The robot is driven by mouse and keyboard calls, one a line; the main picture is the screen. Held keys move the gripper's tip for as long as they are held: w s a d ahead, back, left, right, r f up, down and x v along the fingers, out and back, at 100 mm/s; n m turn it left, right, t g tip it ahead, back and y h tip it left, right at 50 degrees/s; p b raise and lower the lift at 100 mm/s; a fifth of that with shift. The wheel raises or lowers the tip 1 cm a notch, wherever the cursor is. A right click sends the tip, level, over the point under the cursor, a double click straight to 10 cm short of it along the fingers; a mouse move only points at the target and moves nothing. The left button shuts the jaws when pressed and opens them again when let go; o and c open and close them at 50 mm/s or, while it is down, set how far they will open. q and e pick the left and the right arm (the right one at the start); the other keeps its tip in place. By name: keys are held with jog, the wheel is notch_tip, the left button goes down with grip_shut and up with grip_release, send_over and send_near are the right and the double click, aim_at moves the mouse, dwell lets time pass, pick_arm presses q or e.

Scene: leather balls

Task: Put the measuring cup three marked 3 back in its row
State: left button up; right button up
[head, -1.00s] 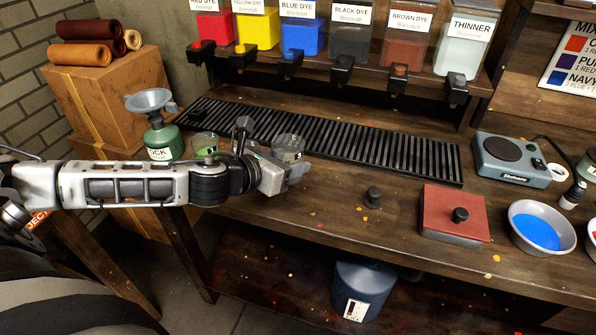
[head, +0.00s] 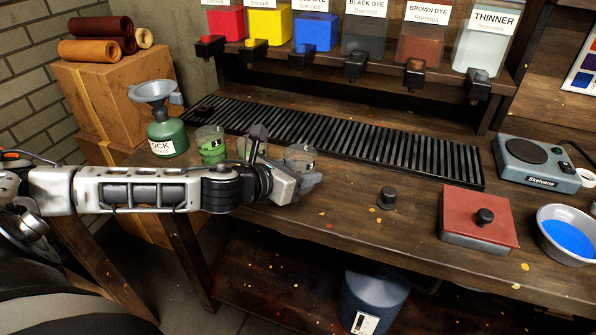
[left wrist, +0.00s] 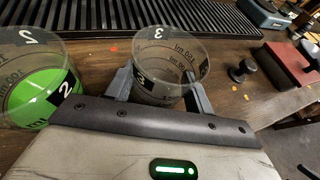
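The measuring cup marked 3 (left wrist: 165,68) is clear and looks empty. In the left wrist view it stands between the two fingers of my left gripper (left wrist: 160,90), which press on its sides. My right gripper is out of view.
A black slatted rack (head: 350,145) runs behind the cups. A green bottle with a funnel (head: 166,136) stands at the left. A black knob (head: 387,199), a red block (head: 477,217) and a bowl of blue dye (head: 568,237) are to the right.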

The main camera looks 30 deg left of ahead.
pick_arm(q)
jog(key=o, duration=0.3)
jog(key=shift+o, duration=0.2)
jog(key=shift+r, duration=0.2)
jog(key=shift+s+a, duration=0.15)
jog(key=shift+s, duration=0.25)
jog(key=v, duration=1.1)
jog(key=shift+r, duration=0.2)
